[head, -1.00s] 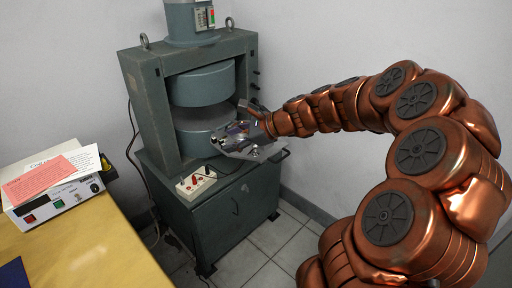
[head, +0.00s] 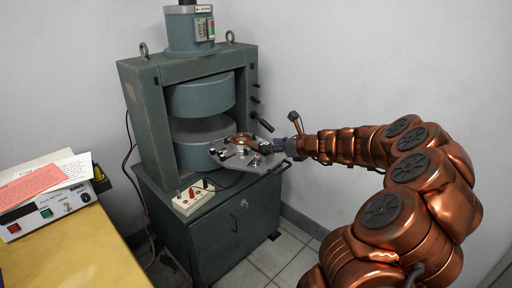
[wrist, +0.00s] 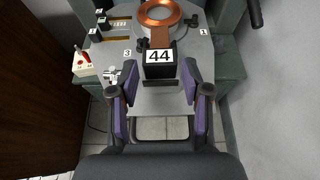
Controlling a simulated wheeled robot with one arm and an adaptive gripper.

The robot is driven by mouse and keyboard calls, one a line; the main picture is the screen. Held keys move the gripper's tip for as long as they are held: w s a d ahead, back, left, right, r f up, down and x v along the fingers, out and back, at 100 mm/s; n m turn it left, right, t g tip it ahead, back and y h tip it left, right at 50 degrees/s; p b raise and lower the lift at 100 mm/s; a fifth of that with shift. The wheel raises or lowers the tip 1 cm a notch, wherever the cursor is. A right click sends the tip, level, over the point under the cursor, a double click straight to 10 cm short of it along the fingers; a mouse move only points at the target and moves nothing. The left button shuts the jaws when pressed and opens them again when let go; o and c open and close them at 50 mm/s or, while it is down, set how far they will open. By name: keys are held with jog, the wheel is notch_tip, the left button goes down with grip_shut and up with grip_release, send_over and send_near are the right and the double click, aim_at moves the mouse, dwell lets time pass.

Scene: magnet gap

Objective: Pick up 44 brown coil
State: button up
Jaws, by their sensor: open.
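The 44 brown coil is a copper-brown ring (wrist: 160,12) on a short brown stem, with a black block labelled 44 (wrist: 160,58) at the near end. In the head view the coil (head: 241,137) sits on the grey plate (head: 228,157) in front of the magnet gap. My gripper (wrist: 160,82) is open and empty, with one finger on each side of the line to the 44 block. In the head view my gripper (head: 277,147) is at the plate's right edge, partly hard to make out.
The grey-green magnet frame (head: 145,105) stands behind the plate, with a round pole above and below the gap. A lever (head: 262,122) sticks out at its right. A white terminal box (head: 193,196) is below left. Small numbered parts (wrist: 101,30) sit on the plate.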

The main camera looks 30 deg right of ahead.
jog(key=shift+x, duration=1.6)
jog(key=shift+c, duration=0.2)
jog(key=c, duration=0.8)
jog(key=shift+o, duration=0.2)
jog(key=shift+r, duration=0.1)
